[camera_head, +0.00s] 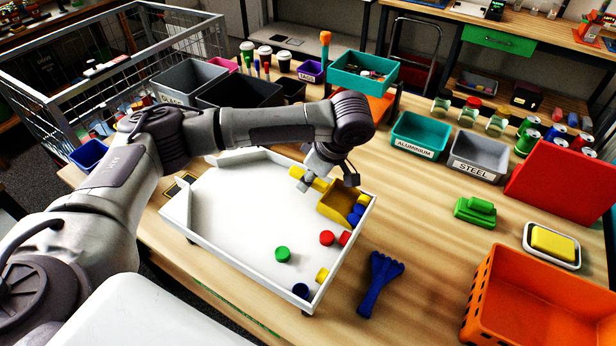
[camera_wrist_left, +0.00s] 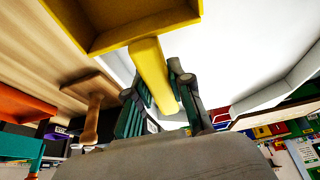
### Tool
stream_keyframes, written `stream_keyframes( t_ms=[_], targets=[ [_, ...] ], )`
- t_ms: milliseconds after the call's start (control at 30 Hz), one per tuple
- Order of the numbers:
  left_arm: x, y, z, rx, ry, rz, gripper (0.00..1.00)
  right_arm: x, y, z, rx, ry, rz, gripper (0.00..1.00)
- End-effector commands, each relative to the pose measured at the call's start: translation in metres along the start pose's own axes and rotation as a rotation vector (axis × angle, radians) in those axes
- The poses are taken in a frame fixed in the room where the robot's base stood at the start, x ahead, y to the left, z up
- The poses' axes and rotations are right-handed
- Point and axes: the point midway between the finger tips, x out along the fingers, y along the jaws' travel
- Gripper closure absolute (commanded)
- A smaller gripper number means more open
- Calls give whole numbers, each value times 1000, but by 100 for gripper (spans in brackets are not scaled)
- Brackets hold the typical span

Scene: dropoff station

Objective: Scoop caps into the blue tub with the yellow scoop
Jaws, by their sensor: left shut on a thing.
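My left gripper (camera_head: 325,177) is shut on the handle of the yellow scoop (camera_head: 338,203), over the right side of the white tray (camera_head: 215,225). In the left wrist view the scoop's handle (camera_wrist_left: 152,70) runs between the fingers (camera_wrist_left: 155,88). Blue caps (camera_head: 356,214) sit at the scoop's mouth; I cannot tell whether they are in it. Two red caps (camera_head: 327,238), a green cap (camera_head: 283,254), a yellow cap (camera_head: 322,275) and a dark blue cap (camera_head: 300,290) lie in the tray. A small blue tub (camera_head: 89,155) stands at the left, partly hidden by my arm. My right gripper is not seen.
A blue fork-like tool (camera_head: 378,283) lies right of the tray. An orange crate (camera_head: 540,310), a soap dish (camera_head: 551,243), a green brush (camera_head: 475,212) and the aluminium (camera_head: 420,135) and steel (camera_head: 478,155) bins stand farther right. A wire cart (camera_head: 50,95) stands at the left.

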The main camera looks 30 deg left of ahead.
Motion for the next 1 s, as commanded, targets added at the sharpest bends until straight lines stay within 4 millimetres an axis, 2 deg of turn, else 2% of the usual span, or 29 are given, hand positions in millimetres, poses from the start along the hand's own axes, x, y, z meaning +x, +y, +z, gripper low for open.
stream_keyframes(
  t_ms=[1000],
  targets=[
    [-1,0,-13,-1,-251,-2,100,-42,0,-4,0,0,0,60]
  ],
)
